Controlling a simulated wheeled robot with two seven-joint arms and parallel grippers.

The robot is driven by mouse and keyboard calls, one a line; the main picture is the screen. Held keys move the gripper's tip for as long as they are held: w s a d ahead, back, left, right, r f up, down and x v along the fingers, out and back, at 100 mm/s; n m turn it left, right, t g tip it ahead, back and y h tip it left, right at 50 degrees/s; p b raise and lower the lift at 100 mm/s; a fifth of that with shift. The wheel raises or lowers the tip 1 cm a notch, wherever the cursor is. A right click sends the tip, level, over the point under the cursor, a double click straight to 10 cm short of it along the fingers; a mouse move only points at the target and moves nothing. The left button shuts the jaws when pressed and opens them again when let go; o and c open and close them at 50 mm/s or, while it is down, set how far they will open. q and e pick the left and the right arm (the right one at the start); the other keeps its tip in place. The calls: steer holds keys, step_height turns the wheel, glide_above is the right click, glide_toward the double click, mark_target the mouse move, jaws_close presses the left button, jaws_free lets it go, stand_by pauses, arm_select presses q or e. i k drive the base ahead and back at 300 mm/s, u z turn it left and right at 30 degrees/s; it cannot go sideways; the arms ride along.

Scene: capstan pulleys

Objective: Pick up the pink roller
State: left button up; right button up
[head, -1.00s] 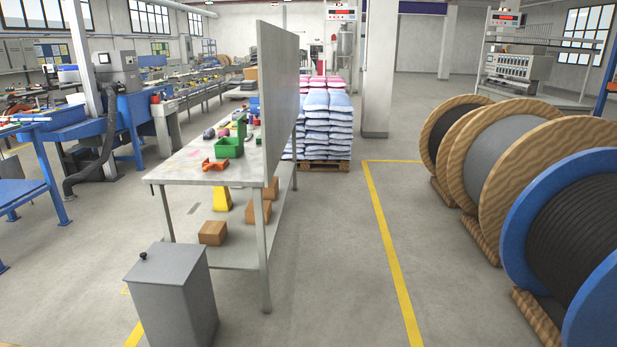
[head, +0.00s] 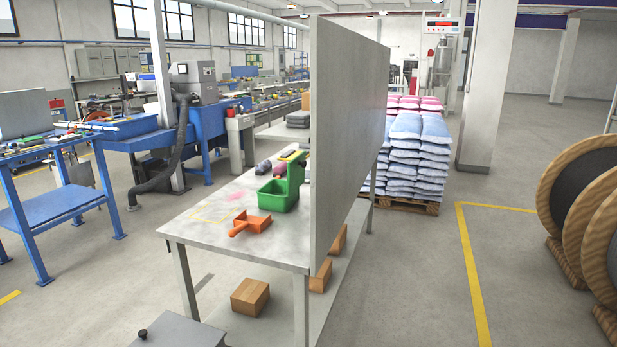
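A small dull-pink rounded object (head: 279,169), which looks like the pink roller, lies on the grey workbench (head: 205,222) toward its far end. It is partly hidden behind the green bin (head: 278,199), and it is too small to make out in detail. A dark grey rounded object (head: 263,167) lies just left of it. Neither of my grippers is in view.
An orange scoop-like tool (head: 250,226) lies near the bench's front. A tall grey panel (head: 345,140) blocks the bench's right side. A grey cabinet (head: 178,334) stands before the bench. Floor is open left of the bench; cable reels (head: 585,190) stand right.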

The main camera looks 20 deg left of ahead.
mark_target(280, 168)
steer(key=u, duration=0.85)
steer(key=i, duration=0.75)
steer(key=u, duration=1.25)
steer(key=i, duration=0.35)
steer(key=z, duration=1.65)
